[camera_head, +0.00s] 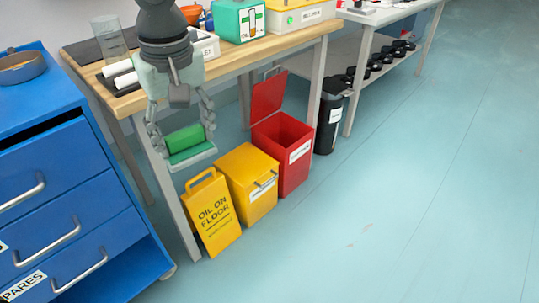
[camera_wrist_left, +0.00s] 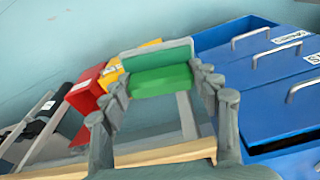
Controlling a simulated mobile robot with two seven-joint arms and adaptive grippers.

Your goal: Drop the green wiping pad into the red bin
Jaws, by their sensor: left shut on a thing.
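The green wiping pad (camera_head: 186,138) is held between the fingers of my left gripper (camera_head: 184,147), which is shut on it. A pale grey-green layer shows along one side of the pad. In the left wrist view the pad (camera_wrist_left: 161,81) spans the fingertips (camera_wrist_left: 160,75). The red bin (camera_head: 293,178) stands on the floor to the right of the gripper in the head view, its lid (camera_head: 267,97) raised. It also shows at left in the left wrist view (camera_wrist_left: 84,97). My right gripper is not in view.
A yellow bin (camera_head: 246,203) with a shut lid stands between the gripper and the red bin. A yellow oil-on-floor sign (camera_head: 212,222) is in front. The wooden bench (camera_head: 226,66) is behind, blue drawers (camera_head: 70,165) at left, a black bin (camera_head: 328,128) at right.

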